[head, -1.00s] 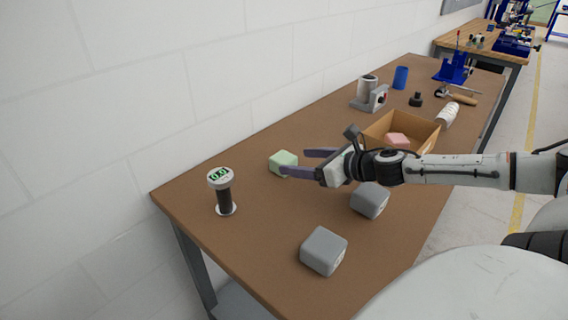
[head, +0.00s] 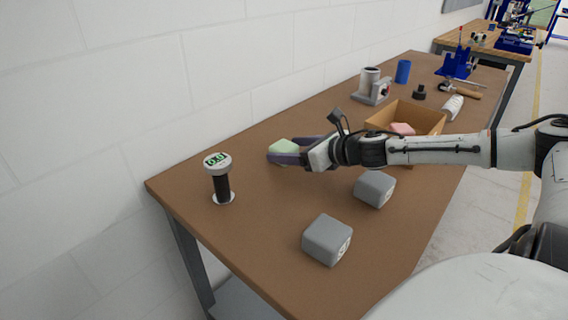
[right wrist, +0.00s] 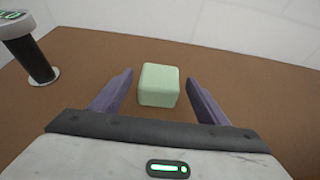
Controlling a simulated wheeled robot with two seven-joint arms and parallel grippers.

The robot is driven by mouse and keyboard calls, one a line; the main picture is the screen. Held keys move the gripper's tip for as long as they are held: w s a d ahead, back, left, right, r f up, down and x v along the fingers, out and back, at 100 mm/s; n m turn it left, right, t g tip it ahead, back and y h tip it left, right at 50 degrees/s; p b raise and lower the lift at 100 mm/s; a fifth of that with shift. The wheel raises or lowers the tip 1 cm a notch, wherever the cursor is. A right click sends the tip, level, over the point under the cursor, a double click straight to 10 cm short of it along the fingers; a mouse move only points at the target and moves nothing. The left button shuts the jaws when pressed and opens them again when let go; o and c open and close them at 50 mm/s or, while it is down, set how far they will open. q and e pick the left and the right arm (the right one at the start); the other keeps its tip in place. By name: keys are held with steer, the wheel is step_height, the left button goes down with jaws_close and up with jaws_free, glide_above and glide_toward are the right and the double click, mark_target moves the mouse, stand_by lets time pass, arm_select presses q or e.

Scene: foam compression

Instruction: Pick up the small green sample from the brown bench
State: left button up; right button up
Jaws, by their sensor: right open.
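The small green sample (head: 283,147) is a pale green rounded block on the brown bench (head: 262,222), towards the wall. It also shows in the right wrist view (right wrist: 159,85), upright on the bench. My right gripper (head: 283,153) is open, with its two purple fingers on either side of the sample. In the right wrist view the gripper (right wrist: 160,92) has visible gaps between each finger and the block, so it does not grip it. The near finger hides the sample's lower part in the head view. My left gripper is not in view.
A dark gauge with a white round top (head: 220,178) stands left of the sample. Two grey blocks (head: 327,239) (head: 375,189) lie nearer the front. An open cardboard box (head: 422,118) holds a pink block (head: 402,129). A grey device (head: 372,88) and blue cup (head: 403,71) stand farther back.

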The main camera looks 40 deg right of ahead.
steer(key=shift+w+d+p, duration=0.1)
steer(key=shift+w+p, duration=0.05)
steer(key=shift+p, duration=0.35)
steer(key=shift+w+d, duration=0.1)
steer(key=shift+w, duration=0.15)
steer(key=shift+w+f, duration=0.2)
steer(key=shift+w, duration=0.1)
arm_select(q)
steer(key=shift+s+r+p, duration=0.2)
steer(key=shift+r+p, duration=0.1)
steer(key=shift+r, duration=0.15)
arm_select(e)
steer(key=shift+w+a+f, duration=0.2)
steer(key=shift+w+a, duration=0.1)
steer(key=shift+a, duration=0.05)
steer(key=c, duration=1.1)
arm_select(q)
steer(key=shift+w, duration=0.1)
